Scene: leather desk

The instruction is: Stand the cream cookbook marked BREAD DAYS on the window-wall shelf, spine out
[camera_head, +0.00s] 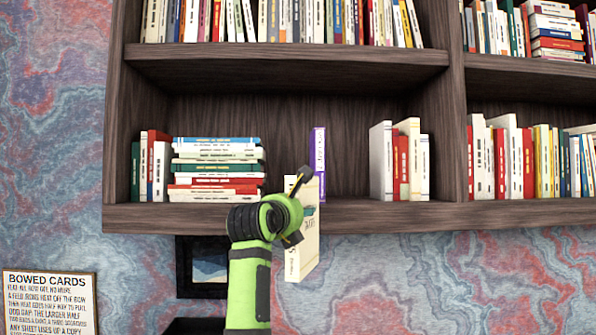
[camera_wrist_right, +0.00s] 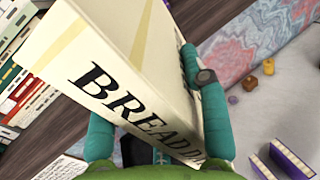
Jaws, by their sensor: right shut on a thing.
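The cream cookbook (camera_head: 303,250) is in my right gripper (camera_head: 297,208), in front of the lower shelf board and overlapping its front edge in the head view. It stands roughly upright with its narrow side towards the camera. The shelf (camera_head: 350,210) has a bare stretch behind and right of the cookbook. My left gripper is not in view.
A purple book (camera_head: 318,165) stands on the shelf just behind the cookbook. A stack of flat books (camera_head: 217,165) lies to its left. White and red books (camera_head: 400,165) stand to the right, past a gap. A sign (camera_head: 50,300) is at lower left.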

